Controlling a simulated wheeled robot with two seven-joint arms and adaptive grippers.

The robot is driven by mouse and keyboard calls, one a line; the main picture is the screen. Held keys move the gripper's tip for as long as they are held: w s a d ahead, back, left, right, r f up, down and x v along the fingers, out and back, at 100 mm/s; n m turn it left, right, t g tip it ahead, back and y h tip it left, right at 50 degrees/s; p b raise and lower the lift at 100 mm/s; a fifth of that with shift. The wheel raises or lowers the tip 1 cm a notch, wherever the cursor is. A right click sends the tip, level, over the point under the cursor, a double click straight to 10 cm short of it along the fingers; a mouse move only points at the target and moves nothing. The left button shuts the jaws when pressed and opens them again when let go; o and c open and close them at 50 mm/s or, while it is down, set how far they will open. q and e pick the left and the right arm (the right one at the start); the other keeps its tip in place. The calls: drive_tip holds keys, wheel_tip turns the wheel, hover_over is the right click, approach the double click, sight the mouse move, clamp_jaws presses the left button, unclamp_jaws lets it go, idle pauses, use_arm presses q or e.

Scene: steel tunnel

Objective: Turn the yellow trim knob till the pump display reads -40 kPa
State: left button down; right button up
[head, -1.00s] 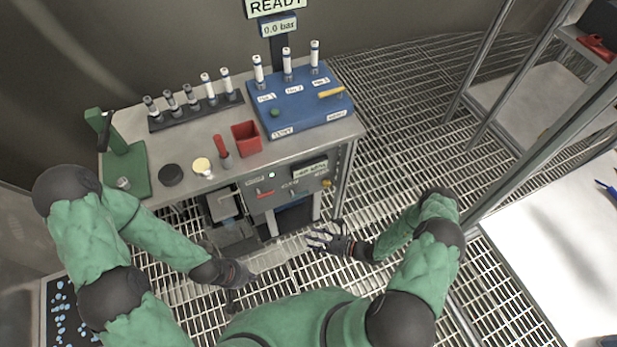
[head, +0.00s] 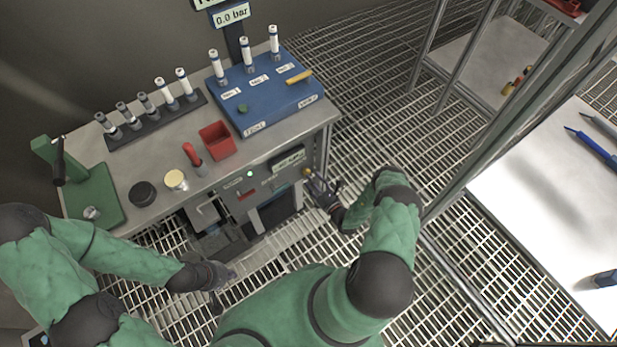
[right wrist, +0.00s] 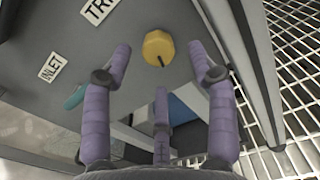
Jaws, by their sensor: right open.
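The yellow trim knob (head: 307,172) is at the right end of the pump panel under the bench. In the right wrist view the knob (right wrist: 158,46) is a faceted yellow piece with a dark pointer line. My right gripper (head: 320,187) is at the panel; its open fingers (right wrist: 160,70) are spread around the knob's near side, with no clear contact. The pump display (head: 288,159) is left of the knob; its digits are too small to read. My left gripper (head: 222,273) hangs low in front of the bench, away from the panel; its finger state is unclear.
A teal lever (right wrist: 75,97) and an INLET label (right wrist: 54,68) are beside the knob. A bench leg (head: 324,150) stands close to its right. The bench top (head: 165,153) holds a red bin, vial racks and a blue test box. A white table (head: 545,210) is at right.

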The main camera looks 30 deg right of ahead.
sight(306, 172)
drive_tip(key=shift+w+a+b, duration=0.15)
drive_tip(key=shift+w+b, duration=0.15)
drive_tip(key=shift+w, duration=1.25)
drive_tip(key=c, duration=1.1)
